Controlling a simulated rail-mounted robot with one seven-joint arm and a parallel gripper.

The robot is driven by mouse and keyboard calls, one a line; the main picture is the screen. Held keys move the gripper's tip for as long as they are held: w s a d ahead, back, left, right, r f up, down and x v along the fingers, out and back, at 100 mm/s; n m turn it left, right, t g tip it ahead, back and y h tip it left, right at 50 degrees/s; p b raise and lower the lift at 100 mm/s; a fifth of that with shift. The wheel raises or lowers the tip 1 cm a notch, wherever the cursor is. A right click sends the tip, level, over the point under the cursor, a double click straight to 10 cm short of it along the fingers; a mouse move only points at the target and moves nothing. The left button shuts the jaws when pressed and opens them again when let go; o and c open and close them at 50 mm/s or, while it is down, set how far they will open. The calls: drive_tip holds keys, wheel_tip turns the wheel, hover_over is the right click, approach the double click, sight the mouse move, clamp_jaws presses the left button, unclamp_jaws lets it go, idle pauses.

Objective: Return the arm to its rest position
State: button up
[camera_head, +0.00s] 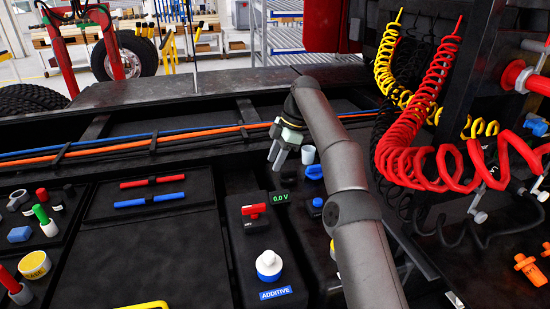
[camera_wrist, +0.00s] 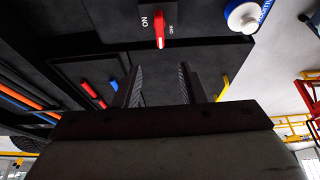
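My arm (camera_head: 345,165) reaches up from the bottom of the head view. It bends at its far end, where my gripper (camera_head: 277,158) points down above the dark panel. In the wrist view my gripper (camera_wrist: 160,78) has its two fingers apart, with nothing held between them. A red switch (camera_head: 254,210) sits on the panel, below and to the left of the gripper in the head view. The red switch also shows in the wrist view (camera_wrist: 159,28), beyond the fingertips. A small green display (camera_head: 281,198) beside it reads 0.0 V.
A white and blue additive cap (camera_head: 269,265) stands nearer on the panel. Red (camera_head: 152,181) and blue (camera_head: 150,200) bars lie to the left. Coiled red hoses (camera_head: 430,125) and yellow hoses (camera_head: 388,65) hang right of my arm. Orange and blue cables (camera_head: 110,148) run along the back.

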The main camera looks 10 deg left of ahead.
drive_tip(key=s+d+r+m+t+h+b, duration=0.2)
drive_tip(key=s+d+m+t+h+b, duration=0.1)
drive_tip(key=s+d+m, duration=1.35)
drive_tip(key=s+d+f+m, duration=0.3)
drive_tip(key=s+d+f, duration=0.3)
drive_tip(key=s, duration=0.5)
drive_tip(key=s+d+f+m+b, duration=0.1)
drive_tip(key=s+d+f+m, duration=0.3)
drive_tip(key=s, duration=0.8)
drive_tip(key=d+f, duration=0.2)
drive_tip(key=d, duration=0.2)
drive_tip(key=shift+s+d+f+h, duration=0.2)
drive_tip(key=shift+f+h, duration=0.1)
drive_tip(key=shift+h, duration=0.1)
drive_tip(key=shift+m, duration=0.25)
